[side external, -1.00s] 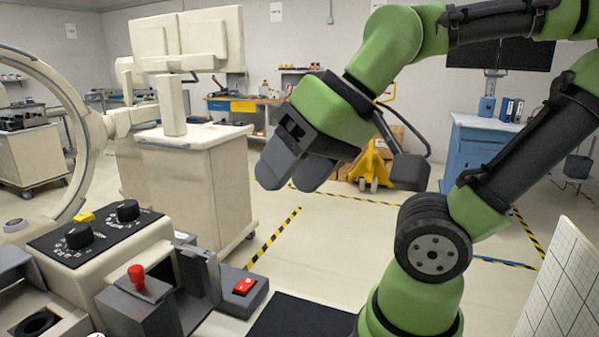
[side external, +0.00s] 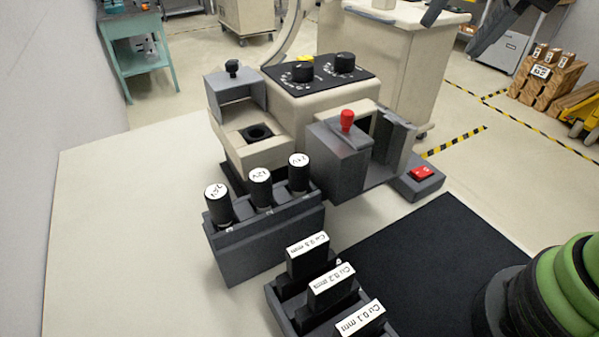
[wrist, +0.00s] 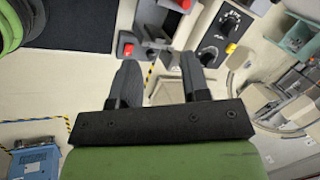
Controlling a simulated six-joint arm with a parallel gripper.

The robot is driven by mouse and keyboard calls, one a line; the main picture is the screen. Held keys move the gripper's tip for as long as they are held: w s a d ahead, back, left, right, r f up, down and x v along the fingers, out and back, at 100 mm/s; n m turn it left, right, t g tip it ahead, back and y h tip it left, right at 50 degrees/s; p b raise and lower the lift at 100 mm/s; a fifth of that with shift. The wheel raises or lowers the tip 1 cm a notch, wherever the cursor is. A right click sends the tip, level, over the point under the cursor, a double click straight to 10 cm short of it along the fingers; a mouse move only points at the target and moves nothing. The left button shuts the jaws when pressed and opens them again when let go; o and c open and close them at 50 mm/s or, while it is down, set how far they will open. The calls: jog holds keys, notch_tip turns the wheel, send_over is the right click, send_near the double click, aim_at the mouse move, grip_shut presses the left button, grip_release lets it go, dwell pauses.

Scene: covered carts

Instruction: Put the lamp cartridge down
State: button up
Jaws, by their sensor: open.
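Three black cylindrical lamp cartridges stand upright in a grey rack (side external: 262,240) in the side view: a left one (side external: 218,207), a middle one (side external: 260,190) labelled 12V and a right one (side external: 299,175). My gripper (wrist: 158,82) is open in the wrist view, with nothing between its fingers. Its dark fingers also show at the top right of the side view, high and well away from the rack.
A grey holder with a red knob (side external: 347,121) and a red button box (side external: 422,175) stand right of the socket. Labelled Cu plates (side external: 331,287) stand in a front rack beside a black mat (side external: 430,250). The white table (side external: 125,220) is clear at left.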

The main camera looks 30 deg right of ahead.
jog(key=w+a+f+m+g, duration=0.2)
jog(key=w+a+m, duration=0.2)
jog(key=w, duration=0.1)
jog(key=m+g+h, duration=0.2)
jog(key=m, duration=0.5)
send_over(299, 160)
notch_tip(299, 160, down, 8)
jog(key=shift+d+r, duration=0.1)
notch_tip(299, 160, down, 4)
jog(key=shift+f, duration=0.25)
notch_tip(299, 160, down, 6)
jog(key=shift+r, duration=0.1)
jog(key=c, duration=0.7)
jog(key=shift+c, duration=0.2)
